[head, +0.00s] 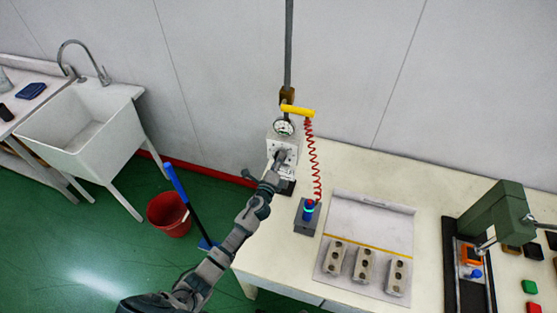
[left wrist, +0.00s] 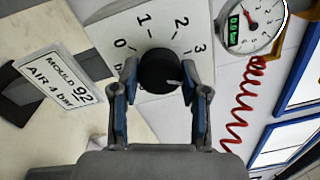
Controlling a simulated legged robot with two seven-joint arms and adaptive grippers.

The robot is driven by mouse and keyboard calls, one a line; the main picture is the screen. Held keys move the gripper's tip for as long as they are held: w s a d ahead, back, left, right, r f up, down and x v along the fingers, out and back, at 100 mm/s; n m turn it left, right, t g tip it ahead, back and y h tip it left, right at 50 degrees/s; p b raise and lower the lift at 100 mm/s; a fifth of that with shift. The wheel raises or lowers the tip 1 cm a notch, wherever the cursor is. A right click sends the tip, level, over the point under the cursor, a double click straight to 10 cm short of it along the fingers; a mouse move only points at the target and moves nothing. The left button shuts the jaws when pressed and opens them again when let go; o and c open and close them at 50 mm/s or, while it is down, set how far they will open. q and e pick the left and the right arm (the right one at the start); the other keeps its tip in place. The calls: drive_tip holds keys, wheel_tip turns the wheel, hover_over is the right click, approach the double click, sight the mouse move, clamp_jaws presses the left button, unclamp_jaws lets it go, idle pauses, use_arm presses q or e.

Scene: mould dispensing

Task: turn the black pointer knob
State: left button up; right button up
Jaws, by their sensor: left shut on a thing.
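The black pointer knob (left wrist: 158,72) sits on a white dial plate (left wrist: 148,28) marked 0, 1, 2, 3 in the left wrist view. Its white pointer line aims to the lower right, below the 3. My left gripper (left wrist: 158,88) is shut on the knob, one blue-padded finger on each side. A round gauge (left wrist: 248,22) with a green digital display reading 0.0 is at the upper right. In the head view my left gripper (head: 276,164) reaches the front of the white panel (head: 284,142) and hides the knob. My right gripper is out of view.
A grey box with a blue-lit button (head: 308,208) stands right of the panel. A red coiled hose (head: 314,160) hangs beside it. A tray (head: 368,215) with 3 metal moulds and a green press (head: 495,222) are farther right. A red bucket (head: 168,216) stands on the floor.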

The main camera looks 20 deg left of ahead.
use_arm(q)
drive_tip(key=shift+s+f+m+p, duration=0.1)
drive_tip(key=shift+f+m+p, duration=0.1)
drive_tip(key=shift+m, duration=0.6)
drive_tip(key=shift+f+m+p, duration=0.1)
drive_tip(key=shift+f+m, duration=0.1)
drive_tip(key=shift+m, duration=0.6)
drive_tip(key=shift+d+f, duration=0.1)
drive_tip(key=o, duration=1.1)
drive_tip(key=shift+o, duration=0.2)
drive_tip(key=shift+r, duration=0.2)
drive_tip(key=s, duration=1.1)
drive_tip(key=shift+s+a+f, duration=0.2)
drive_tip(key=shift+s+a, duration=0.15)
drive_tip(key=shift+a, duration=0.05)
